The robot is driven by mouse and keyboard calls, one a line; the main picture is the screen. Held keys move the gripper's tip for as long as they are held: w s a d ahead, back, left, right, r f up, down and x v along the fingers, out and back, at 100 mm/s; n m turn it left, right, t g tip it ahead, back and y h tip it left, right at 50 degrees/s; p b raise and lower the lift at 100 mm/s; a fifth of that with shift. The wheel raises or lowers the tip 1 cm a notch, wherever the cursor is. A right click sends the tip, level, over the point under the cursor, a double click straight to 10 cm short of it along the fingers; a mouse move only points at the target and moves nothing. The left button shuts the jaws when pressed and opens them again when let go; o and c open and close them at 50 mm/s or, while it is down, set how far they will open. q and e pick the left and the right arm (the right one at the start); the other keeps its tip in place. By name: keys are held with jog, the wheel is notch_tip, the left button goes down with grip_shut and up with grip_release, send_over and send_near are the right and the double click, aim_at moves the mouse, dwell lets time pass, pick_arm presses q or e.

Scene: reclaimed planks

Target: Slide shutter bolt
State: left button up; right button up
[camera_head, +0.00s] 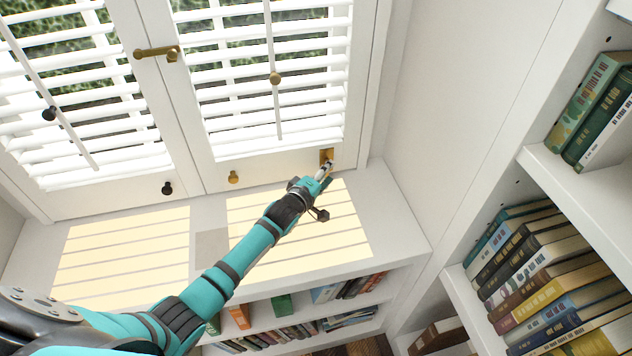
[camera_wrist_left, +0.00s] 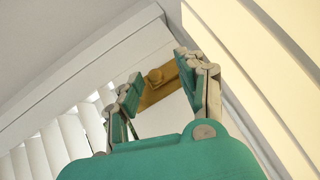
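A brass bolt plate (camera_head: 326,154) sits at the lower right corner of the right shutter (camera_head: 270,168). My left gripper (camera_head: 325,171) is just in front of it, its fingers partly overlapping the plate in the head view. In the left wrist view the brass bolt (camera_wrist_left: 155,77) has a round knob on a flat plate and lies beyond my left gripper (camera_wrist_left: 157,80). The fingers are apart, with the knob showing between them. I cannot tell whether a finger touches it. My right gripper is not in view.
A brass latch (camera_head: 157,52) joins the shutters at mid height. A brass knob (camera_head: 234,177) and a black knob (camera_head: 167,188) sit on their lower rails. A sunlit sill (camera_head: 212,245) lies below, over a low bookcase (camera_head: 270,323). A book-filled shelf unit stands at right.

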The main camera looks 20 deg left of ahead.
pick_arm(q)
jog(key=v, duration=1.1)
jog(key=shift+a, duration=0.1)
